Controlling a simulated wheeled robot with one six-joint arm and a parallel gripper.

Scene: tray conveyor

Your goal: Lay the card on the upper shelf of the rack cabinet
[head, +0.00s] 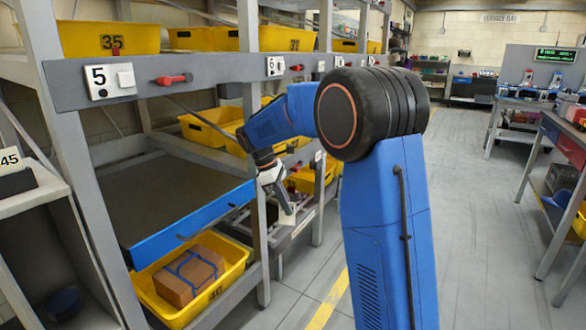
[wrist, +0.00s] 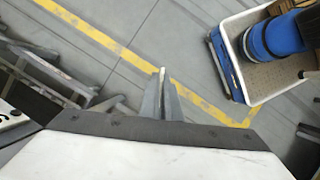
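My gripper (head: 287,207) hangs pointing down beside the rack, right of the blue-fronted pull-out shelf. Its fingers (wrist: 162,98) are close together in the wrist view, with a thin pale edge (wrist: 162,73) between their tips. A small pale piece, apparently the card (head: 288,220), shows at the fingertips in the head view. A grey open cabinet (head: 30,200) with an upper and a lower shelf is cut off at the left edge; I cannot tell if it is the rack cabinet.
The tall grey rack (head: 200,80) holds several yellow bins. Its blue-fronted shelf (head: 190,220) sticks out above a yellow bin (head: 236,275) holding a strapped brown box (head: 190,277). Workbenches (head: 510,105) stand at the right. The grey floor aisle (head: 475,220) is clear.

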